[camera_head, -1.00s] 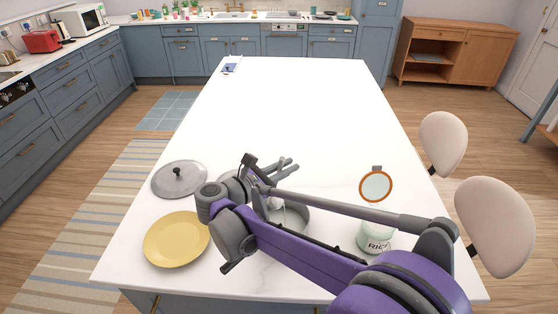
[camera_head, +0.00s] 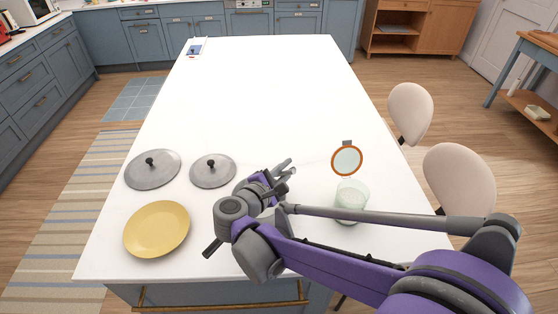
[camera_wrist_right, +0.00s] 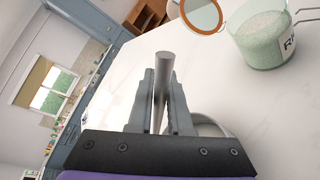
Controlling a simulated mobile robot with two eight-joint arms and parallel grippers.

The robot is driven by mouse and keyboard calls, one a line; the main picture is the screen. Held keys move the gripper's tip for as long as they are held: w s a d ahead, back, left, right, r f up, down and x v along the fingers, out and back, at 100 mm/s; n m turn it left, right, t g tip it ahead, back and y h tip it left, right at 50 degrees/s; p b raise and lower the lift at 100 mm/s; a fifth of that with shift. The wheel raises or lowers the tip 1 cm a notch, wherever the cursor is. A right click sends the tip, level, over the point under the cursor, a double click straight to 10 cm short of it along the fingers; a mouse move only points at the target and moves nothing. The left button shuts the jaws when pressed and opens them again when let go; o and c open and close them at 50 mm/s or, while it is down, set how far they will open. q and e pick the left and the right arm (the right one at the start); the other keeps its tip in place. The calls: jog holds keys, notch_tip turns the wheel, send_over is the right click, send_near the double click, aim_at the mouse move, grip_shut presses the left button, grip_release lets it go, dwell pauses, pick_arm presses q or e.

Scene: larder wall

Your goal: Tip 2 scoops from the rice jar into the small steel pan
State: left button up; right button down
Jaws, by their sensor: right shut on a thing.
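The rice jar (camera_head: 350,203) is clear glass with pale contents and stands at the right of the counter's near part. Its orange-rimmed round lid (camera_head: 347,160) stands open behind it. The jar (camera_wrist_right: 262,42) and lid (camera_wrist_right: 200,14) also show in the right wrist view. My right gripper (camera_head: 282,172) is left of the jar, above the counter. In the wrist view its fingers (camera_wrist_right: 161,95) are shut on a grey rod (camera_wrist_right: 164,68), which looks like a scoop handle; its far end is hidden. The steel pan (camera_wrist_right: 211,127) shows only partly, beneath the gripper. My left gripper is out of view.
Two grey lids with black knobs, a larger one (camera_head: 153,172) and a smaller one (camera_head: 212,173), lie left of my arm. A yellow plate (camera_head: 157,230) lies near the front left. The white counter (camera_head: 255,90) is mostly clear behind. Two beige chairs (camera_head: 460,178) stand at its right.

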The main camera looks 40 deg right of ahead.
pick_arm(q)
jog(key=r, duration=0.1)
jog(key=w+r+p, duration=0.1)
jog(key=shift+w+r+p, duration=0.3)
pick_arm(e)
jog(key=s+d+f+m+t, duration=0.1)
jog(key=s+f+m, duration=0.2)
jog(key=f+m, duration=0.2)
jog(key=shift+s+d+f+t+y, duration=0.15)
jog(key=shift+s+d+t+y, duration=0.15)
jog(key=shift+s+d+y, duration=0.1)
